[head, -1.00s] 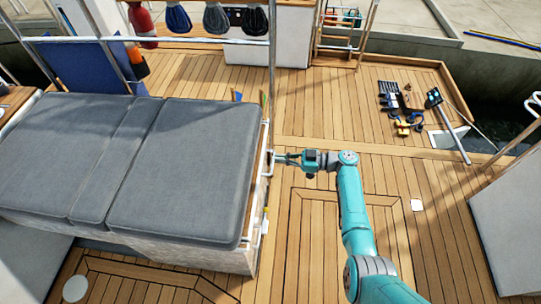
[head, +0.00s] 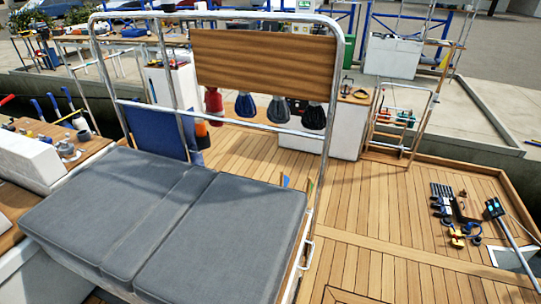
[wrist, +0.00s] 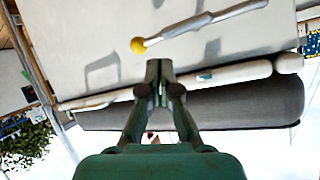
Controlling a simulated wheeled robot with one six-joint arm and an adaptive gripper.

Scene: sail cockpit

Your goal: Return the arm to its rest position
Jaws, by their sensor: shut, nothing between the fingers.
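My gripper (wrist: 160,70) shows in the wrist view with its two dark green fingers together and nothing between the tips. Beyond the fingertips is a pale, flat panel with a grey rod (wrist: 195,27) ending in a yellow ball. The gap between the fingertips and these things cannot be judged. My arm and gripper are out of the head view, so the arm's full pose is hidden.
A grey-cushioned bench (head: 165,215) fills the lower left of the head view, with a metal rail frame (head: 180,110) behind it. Small gear (head: 455,215) lies on the right deck. Wooden decking (head: 375,200) between them is largely clear.

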